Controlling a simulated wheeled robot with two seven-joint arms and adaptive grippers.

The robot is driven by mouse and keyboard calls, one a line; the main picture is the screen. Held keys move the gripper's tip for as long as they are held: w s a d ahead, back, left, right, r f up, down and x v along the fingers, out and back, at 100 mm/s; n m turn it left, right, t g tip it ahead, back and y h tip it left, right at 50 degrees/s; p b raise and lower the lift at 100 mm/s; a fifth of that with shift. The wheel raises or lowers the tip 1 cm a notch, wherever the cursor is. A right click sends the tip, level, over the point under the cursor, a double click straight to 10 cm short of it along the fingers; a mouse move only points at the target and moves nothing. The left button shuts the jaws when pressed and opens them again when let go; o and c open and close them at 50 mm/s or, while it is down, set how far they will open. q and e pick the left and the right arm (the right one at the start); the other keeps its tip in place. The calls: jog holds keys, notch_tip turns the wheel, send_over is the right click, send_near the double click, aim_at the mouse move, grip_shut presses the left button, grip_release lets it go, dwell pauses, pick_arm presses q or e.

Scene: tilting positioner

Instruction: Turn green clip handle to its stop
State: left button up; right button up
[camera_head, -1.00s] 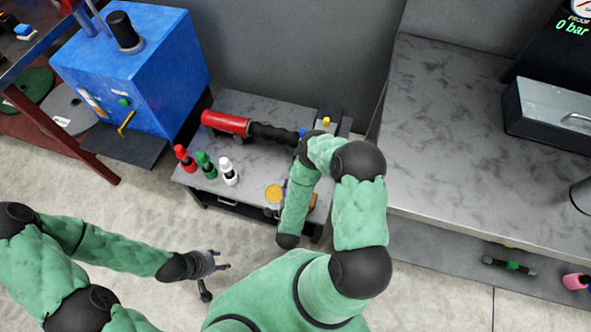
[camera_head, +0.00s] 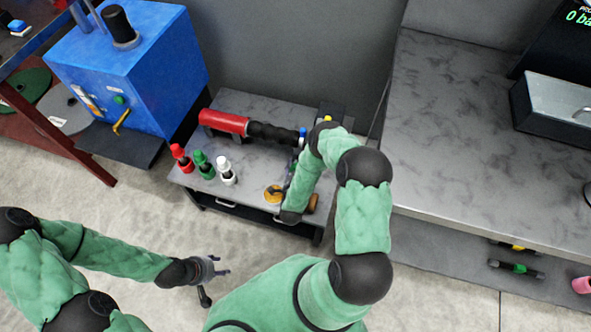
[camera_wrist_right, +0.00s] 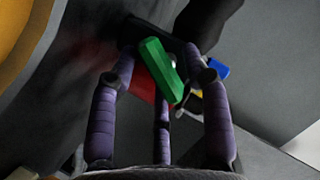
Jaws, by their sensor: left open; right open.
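A green handle (camera_wrist_right: 161,70) shows in the right wrist view, slanting down to the right in front of a dark mount. My right gripper (camera_wrist_right: 163,68) is open, with its purple fingers around the handle: one to each side and one below it. I cannot tell whether any finger touches the handle. In the head view my right arm hides the handle and most of that gripper over the small grey cart (camera_head: 255,180). My left gripper (camera_head: 224,266) is open and empty over the floor, left of my body.
A red cylinder (camera_head: 224,121) with a black end lies on the cart. Red (camera_head: 180,158), green (camera_head: 203,164) and white (camera_head: 226,170) bottles stand at its front left. A blue machine (camera_head: 130,70) stands left; a grey bench (camera_head: 450,130) bounds the right.

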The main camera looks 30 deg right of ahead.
grip_shut()
jog(key=shift+d+f+m+t, duration=0.1)
jog(key=shift+m+t, duration=0.5)
jog(key=shift+m, duration=0.3)
jog(key=shift+m+t+y, duration=0.3)
jog(key=shift+m+t, duration=0.4)
jog(key=shift+m, duration=0.5)
grip_release()
jog(key=shift+f, duration=0.1)
